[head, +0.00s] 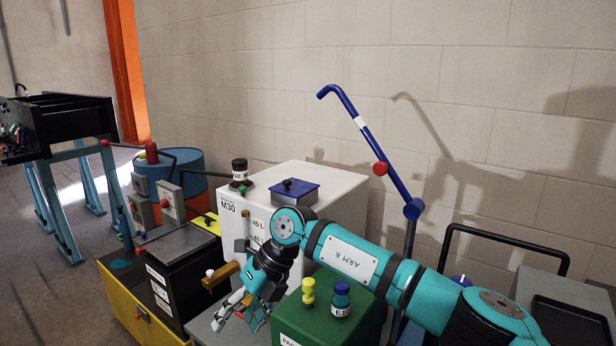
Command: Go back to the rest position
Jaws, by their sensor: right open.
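My right arm comes in from the lower right. Its gripper (243,306) is open and points down and left, in front of the white M30 tank. I see nothing held between its fingers. The white tank (341,186) has a blue square cap (294,193) and a dark jar (239,171) on top. My left gripper does not show in this view.
A yellow and black unit (187,272) stands at left. Open floor (45,290) lies further left.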

